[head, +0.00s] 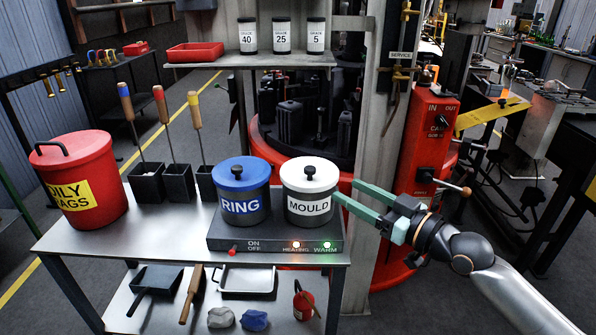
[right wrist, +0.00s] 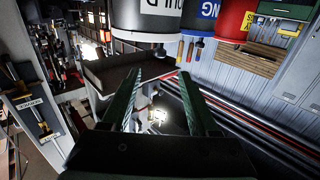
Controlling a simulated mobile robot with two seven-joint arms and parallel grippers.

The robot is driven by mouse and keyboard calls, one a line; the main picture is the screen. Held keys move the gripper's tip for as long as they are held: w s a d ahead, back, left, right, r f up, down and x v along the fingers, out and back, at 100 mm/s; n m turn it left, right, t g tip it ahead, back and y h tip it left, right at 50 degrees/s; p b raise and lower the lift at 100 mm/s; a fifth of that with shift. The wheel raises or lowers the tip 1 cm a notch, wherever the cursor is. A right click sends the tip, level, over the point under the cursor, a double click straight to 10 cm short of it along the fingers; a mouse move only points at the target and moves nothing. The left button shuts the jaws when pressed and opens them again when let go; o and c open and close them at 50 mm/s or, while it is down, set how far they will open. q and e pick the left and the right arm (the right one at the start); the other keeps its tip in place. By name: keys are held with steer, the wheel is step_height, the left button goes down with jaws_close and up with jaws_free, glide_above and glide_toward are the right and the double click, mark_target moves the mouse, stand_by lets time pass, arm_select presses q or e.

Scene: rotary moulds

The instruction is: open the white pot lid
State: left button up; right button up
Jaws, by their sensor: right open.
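The white pot lid (head: 309,173) with a black knob sits on the dark pot labelled MOULD (head: 309,207). This pot stands on the right part of the dark heater base (head: 270,237). My right gripper (head: 345,191) is open, its green fingers just right of the MOULD pot, at about the height of its label and below the lid. In the right wrist view the two fingers (right wrist: 162,88) are spread with nothing between them, and the pot's dark side (right wrist: 144,18) shows beyond them at the top. My left gripper is not in view.
A blue-lidded RING pot (head: 241,190) stands close left of the MOULD pot. A red OILY RAGS bin (head: 78,185) and several handled tools in black holders (head: 178,182) are further left. A shelf (head: 250,59) hangs behind. A red control box (head: 428,140) stands behind my right gripper.

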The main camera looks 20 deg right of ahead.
mark_target(314, 173)
steer(key=p+x, duration=0.1)
steer(key=x, duration=1.1)
steer(key=shift+f+p, duration=0.1)
steer(key=shift+p, duration=0.2)
jaws_close()
stand_by(0.9)
